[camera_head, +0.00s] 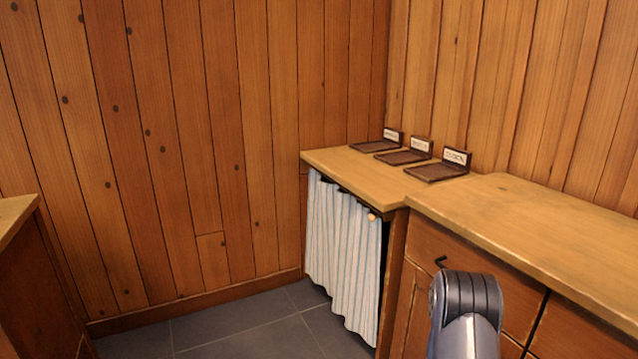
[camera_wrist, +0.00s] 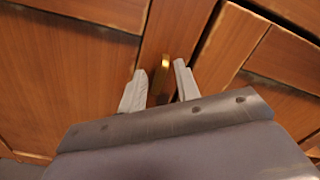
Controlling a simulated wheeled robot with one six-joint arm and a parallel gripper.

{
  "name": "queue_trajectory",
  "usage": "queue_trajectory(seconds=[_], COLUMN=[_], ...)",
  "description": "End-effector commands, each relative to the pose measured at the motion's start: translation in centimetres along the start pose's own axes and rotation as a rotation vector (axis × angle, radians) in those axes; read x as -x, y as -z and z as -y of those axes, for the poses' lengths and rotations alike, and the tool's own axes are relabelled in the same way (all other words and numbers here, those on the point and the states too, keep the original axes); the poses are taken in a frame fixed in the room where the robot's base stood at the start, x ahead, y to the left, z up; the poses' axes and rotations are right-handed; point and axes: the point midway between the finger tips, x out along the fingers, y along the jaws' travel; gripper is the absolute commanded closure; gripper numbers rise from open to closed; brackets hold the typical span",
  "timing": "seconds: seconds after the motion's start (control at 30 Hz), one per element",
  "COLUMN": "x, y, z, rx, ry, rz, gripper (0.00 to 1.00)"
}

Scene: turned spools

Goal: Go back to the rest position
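My gripper (camera_wrist: 160,67) shows in the wrist view. Its two pale fingers stand apart with nothing held between them. They point at the wooden front of a cabinet, and a brass-coloured piece (camera_wrist: 166,66) shows in the gap beyond them. I cannot tell how far it is from the fingertips. In the head view a grey and black part of my arm (camera_head: 467,310) stands at the lower right, in front of the drawers. The gripper itself is out of sight there. No spool shows in either view.
Three dark trays with labels (camera_head: 375,146) (camera_head: 403,157) (camera_head: 438,172) lie empty on the wooden counter (camera_head: 340,160). A striped curtain (camera_head: 342,250) hangs below it. A drawer cabinet (camera_head: 540,215) stands at right, another wooden piece (camera_head: 25,270) at left. The tiled floor (camera_head: 245,330) between is clear.

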Motion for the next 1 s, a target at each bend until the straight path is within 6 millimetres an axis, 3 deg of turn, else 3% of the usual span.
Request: queue_trajectory(seconds=[0.43, 1.0], x=[0.01, 0.00], y=[-0.08, -0.09], z=[0.04, 0.02], rx=[0.317, 0.353], ry=[-0.001, 0.001], rz=[0.000, 0.000], gripper=[0.69, 0.69])
